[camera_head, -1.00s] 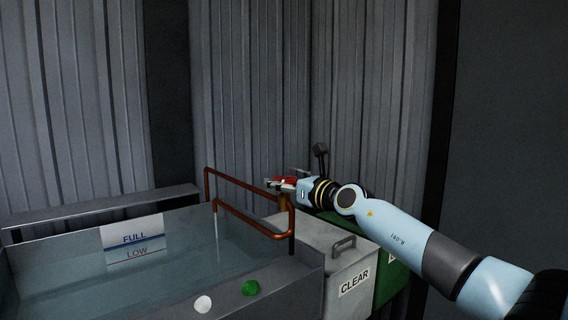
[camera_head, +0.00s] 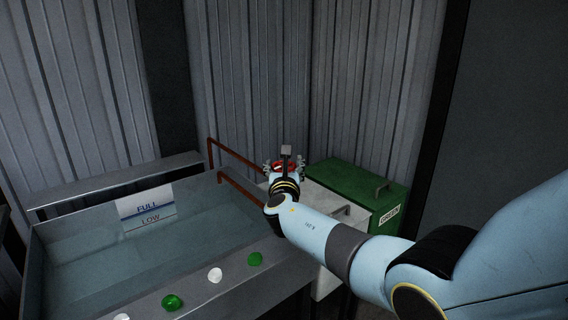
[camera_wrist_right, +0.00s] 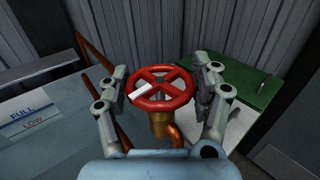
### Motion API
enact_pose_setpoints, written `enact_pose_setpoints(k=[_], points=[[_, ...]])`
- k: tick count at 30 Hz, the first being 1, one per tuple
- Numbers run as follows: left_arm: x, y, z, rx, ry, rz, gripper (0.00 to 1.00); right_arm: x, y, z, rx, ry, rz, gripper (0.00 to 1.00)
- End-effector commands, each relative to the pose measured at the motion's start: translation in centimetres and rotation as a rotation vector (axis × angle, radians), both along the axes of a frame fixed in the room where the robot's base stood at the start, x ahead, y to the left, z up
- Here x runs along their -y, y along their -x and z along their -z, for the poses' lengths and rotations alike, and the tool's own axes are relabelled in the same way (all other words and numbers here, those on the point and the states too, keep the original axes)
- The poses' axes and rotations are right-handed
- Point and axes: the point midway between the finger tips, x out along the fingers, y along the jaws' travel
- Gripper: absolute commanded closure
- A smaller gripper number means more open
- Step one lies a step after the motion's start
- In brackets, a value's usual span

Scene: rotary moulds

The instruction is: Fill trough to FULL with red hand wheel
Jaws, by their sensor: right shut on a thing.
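The red hand wheel (camera_wrist_right: 160,90) sits on a brass valve (camera_wrist_right: 160,123) with a copper pipe in the right wrist view. It has a white mark on its left spoke. My right gripper (camera_wrist_right: 162,88) has its two fingers on opposite sides of the rim, shut on it. In the head view the wheel (camera_head: 284,165) is partly hidden behind my right wrist. The trough (camera_head: 105,179) on the left holds water. Its level plate (camera_head: 146,204) reads FULL above LOW. The water seems to cover the LOW part. My left gripper is not in view.
Copper pipes (camera_head: 235,153) run from the trough to the valve. A green bin (camera_head: 350,180) and a pale bin (camera_head: 325,202) stand to the right. Green and white lumps (camera_head: 215,275) lie along the trough's front ledge. Corrugated walls (camera_head: 240,80) close off the back.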

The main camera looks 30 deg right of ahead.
Motion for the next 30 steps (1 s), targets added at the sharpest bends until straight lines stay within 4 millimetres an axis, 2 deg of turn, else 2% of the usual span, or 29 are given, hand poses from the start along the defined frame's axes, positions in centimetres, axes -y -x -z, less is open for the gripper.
enact_pose_setpoints(k=[9, 25, 26, 30], points=[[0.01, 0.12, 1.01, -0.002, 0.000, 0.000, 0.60, 0.07, -0.10, -0.18, 0.003, 0.002, 0.114, 0.68], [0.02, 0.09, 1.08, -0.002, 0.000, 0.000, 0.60, 0.03, -0.05, -0.24, 0.002, 0.001, 0.132, 0.68], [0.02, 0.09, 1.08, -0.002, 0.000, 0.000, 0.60, 0.04, -0.04, -0.23, 0.002, 0.001, 0.132, 0.32], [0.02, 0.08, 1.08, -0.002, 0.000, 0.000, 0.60, 0.03, -0.02, -0.16, 0.001, 0.000, 0.132, 0.14]])
